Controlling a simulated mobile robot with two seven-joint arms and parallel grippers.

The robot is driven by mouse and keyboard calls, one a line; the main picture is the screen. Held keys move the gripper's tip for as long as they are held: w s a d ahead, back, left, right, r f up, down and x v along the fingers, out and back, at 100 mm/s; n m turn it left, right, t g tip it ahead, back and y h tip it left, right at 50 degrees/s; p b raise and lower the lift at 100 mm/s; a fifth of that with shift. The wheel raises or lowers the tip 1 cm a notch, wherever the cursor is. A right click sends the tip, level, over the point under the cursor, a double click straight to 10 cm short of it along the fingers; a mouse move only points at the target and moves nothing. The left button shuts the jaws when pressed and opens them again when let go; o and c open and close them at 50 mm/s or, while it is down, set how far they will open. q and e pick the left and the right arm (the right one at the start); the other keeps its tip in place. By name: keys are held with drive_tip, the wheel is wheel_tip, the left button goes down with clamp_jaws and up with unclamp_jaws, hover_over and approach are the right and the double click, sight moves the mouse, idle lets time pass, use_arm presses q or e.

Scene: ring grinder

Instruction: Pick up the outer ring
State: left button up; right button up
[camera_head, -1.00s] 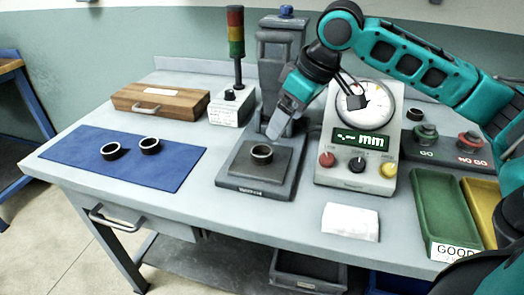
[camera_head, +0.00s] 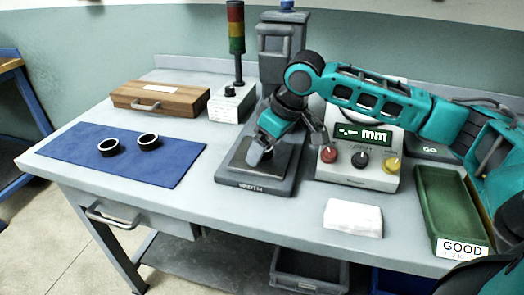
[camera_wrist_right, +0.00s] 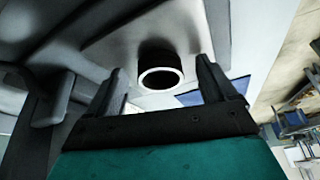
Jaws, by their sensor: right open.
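A dark ring with a bright rim (camera_wrist_right: 156,55) sits on the grey plate of the gauge stand (camera_head: 283,187), seen in the right wrist view. In the head view my right gripper (camera_head: 262,156) is low over this plate and hides most or all of that ring. In the right wrist view the fingers of my right gripper (camera_wrist_right: 160,70) are open, one on each side of the ring in the picture, with gaps visible. Two more dark rings, a left one (camera_head: 108,147) and a right one (camera_head: 148,142), lie on the blue mat (camera_head: 120,172). My left gripper is not in view.
The gauge box with its "mm" display (camera_head: 363,133) stands right of the plate, behind my forearm.

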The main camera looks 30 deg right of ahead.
drive_tip(key=shift+r, duration=0.1)
drive_tip(key=c, duration=1.3)
